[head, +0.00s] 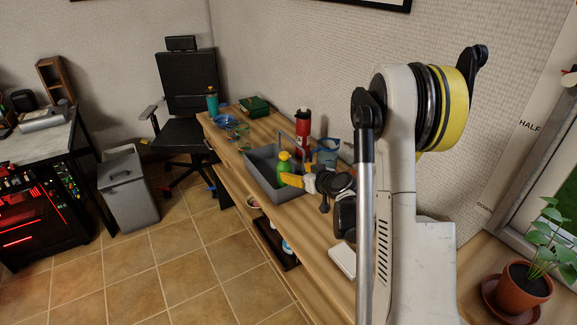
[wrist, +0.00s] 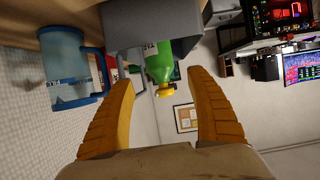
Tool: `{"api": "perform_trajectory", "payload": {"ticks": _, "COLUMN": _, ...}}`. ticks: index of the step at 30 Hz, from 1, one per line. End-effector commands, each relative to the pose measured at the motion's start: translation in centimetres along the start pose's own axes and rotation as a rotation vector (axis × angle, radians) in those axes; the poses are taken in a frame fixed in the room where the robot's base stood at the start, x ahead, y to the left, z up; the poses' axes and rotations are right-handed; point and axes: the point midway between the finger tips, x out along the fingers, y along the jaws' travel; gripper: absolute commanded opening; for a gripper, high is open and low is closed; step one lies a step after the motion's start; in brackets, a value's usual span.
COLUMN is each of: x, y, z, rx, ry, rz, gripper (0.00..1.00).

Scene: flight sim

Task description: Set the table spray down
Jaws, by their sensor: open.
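In the wrist view the spray (wrist: 159,62) appears upside down, between and beyond my fingertips, against the grey bin (wrist: 122,30). My gripper (head: 292,180) has its yellow fingers beside the bottle. In the wrist view my gripper (wrist: 160,80) is open, with a gap on each side of the bottle. The bottle's lower part is partly hidden, and I cannot tell whether it rests inside the bin.
A red bottle (head: 303,130) and a blue mug (head: 327,150) stand behind the bin; the mug also shows in the wrist view (wrist: 66,65). A teal bottle (head: 212,102) and green box (head: 254,106) are farther along. A white item (head: 343,260) lies nearer on the shelf.

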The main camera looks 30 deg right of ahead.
Motion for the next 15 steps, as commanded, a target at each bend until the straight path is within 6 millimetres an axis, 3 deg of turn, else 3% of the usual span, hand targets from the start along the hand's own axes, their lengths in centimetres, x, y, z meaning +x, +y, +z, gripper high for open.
{"api": "perform_trajectory", "payload": {"ticks": 3, "x": -2.1, "y": 0.1, "z": -0.1, "rx": 0.002, "ry": 0.0, "rz": 0.002, "gripper": 0.66}}
{"api": "perform_trajectory", "payload": {"ticks": 8, "x": -3.4, "y": -0.4, "z": -0.3, "rx": 0.001, "ry": -0.005, "rz": -0.005, "gripper": 0.66}}
{"api": "perform_trajectory", "payload": {"ticks": 11, "x": -4.2, "y": -2.1, "z": -1.4, "rx": 0.005, "ry": -0.033, "rz": -0.025, "gripper": 0.66}}
{"api": "perform_trajectory", "payload": {"ticks": 15, "x": -6.5, "y": -7.1, "z": -4.0, "rx": 0.015, "ry": -0.121, "rz": -0.071, "gripper": 0.66}}
